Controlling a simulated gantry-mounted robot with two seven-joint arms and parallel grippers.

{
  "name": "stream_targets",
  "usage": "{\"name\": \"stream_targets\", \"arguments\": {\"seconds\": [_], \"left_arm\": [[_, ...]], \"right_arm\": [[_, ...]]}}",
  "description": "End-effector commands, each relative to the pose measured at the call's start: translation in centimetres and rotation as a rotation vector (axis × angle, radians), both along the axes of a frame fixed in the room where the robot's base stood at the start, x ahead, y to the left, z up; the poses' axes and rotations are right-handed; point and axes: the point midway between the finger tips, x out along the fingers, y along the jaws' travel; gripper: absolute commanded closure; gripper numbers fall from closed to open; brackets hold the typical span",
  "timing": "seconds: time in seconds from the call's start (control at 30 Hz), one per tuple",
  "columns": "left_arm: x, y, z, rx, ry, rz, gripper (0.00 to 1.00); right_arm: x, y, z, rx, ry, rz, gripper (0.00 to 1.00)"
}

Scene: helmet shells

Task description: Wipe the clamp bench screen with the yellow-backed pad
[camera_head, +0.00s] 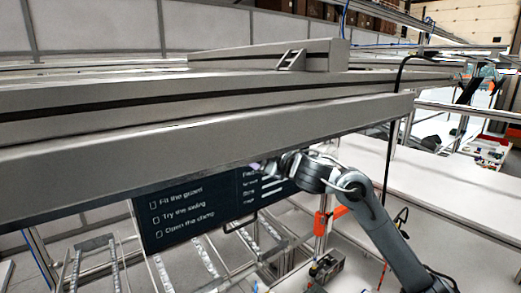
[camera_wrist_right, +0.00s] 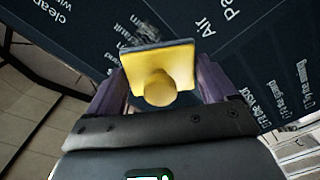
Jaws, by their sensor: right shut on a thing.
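The clamp bench screen (camera_head: 195,208) is a dark panel with white text, hanging below a large grey beam that hides its top. My right arm comes in from the right and reaches the upper part of the screen. In the right wrist view, my right gripper (camera_wrist_right: 158,90) is shut on the round knob of the yellow-backed pad (camera_wrist_right: 180,66). The pad's dark edge faces the screen (camera_wrist_right: 225,50); I cannot tell if it touches. My left gripper is not in view.
The grey beam (camera_head: 200,125) crosses the head view above my right arm. A metal roller rack (camera_head: 205,258) stands below the screen. An orange clamp-like part (camera_head: 330,215) is beside my arm. White table tops (camera_head: 455,215) lie to the right.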

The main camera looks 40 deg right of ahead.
Motion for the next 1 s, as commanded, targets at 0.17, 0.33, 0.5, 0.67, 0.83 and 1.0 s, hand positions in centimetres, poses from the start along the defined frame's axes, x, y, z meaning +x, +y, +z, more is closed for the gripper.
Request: {"name": "stream_targets", "arguments": {"seconds": [0.17, 0.33, 0.5, 0.67, 0.83, 1.0], "left_arm": [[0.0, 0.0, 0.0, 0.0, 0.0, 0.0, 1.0], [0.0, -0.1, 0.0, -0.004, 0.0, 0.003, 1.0], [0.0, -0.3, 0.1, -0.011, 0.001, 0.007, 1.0], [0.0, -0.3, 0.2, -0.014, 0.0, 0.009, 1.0], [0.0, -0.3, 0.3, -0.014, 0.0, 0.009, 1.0], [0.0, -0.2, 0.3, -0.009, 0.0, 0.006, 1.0]], "right_arm": [[0.0, 0.0, 0.0, 0.0, 0.0, 0.0, 0.44], [0.1, 0.0, 0.0, 0.001, -0.001, 0.001, 0.44], [0.5, 0.0, 0.1, 0.002, -0.001, 0.001, 0.44], [0.8, 0.0, 0.1, 0.001, -0.001, 0.001, 0.44], [1.1, 0.0, 0.1, 0.001, -0.001, 0.001, 0.44], [1.4, 0.0, 0.1, 0.001, -0.001, 0.001, 0.44]]}}
